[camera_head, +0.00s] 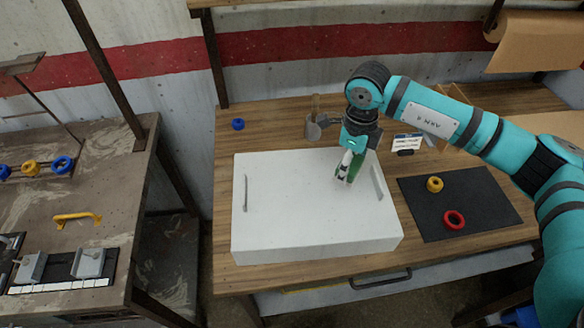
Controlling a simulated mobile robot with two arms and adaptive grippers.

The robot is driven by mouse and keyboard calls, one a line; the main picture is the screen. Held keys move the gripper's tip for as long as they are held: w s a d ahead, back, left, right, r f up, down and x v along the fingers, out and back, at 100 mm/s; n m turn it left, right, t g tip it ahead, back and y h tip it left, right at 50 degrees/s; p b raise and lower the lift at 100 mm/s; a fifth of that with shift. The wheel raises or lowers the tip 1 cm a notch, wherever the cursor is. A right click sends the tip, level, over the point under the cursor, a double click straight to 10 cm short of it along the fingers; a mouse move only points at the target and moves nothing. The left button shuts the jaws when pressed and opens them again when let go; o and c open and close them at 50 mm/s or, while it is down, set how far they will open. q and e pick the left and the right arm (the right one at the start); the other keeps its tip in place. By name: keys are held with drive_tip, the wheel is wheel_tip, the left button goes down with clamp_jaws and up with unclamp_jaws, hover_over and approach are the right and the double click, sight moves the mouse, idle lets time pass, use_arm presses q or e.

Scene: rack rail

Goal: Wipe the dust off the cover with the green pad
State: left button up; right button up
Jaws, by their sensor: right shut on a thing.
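The white cover (290,215) lies on the wooden bench, with a slot-like handle near its left and right ends. Faint grey dust marks show on its top around the middle. The green pad (357,165) is at the upper right part of the cover. My right gripper (347,172) is shut on the green pad, pointing down over the cover. The pad looks at or very near the cover's surface; contact is hard to tell. My left gripper is not in view.
A black mat (413,203) with a yellow ring (435,184) and a red ring (454,220) lies right of the cover. A blue ring (238,124) and a grey mug-like holder (313,128) stand behind it. A separate table (120,180) is at left, across a gap.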

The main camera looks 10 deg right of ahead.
drive_tip(key=shift+a+r+p, duration=0.15)
drive_tip(key=shift+r, duration=0.4)
drive_tip(key=shift+a+r+p, duration=0.15)
drive_tip(key=shift+r, duration=0.75)
drive_tip(key=shift+d+r+p, duration=0.25)
drive_tip(key=shift+r+p, duration=0.35)
drive_tip(key=shift+r, duration=0.4)
drive_tip(key=shift+a+r, duration=0.15)
drive_tip(key=shift+r, duration=0.05)
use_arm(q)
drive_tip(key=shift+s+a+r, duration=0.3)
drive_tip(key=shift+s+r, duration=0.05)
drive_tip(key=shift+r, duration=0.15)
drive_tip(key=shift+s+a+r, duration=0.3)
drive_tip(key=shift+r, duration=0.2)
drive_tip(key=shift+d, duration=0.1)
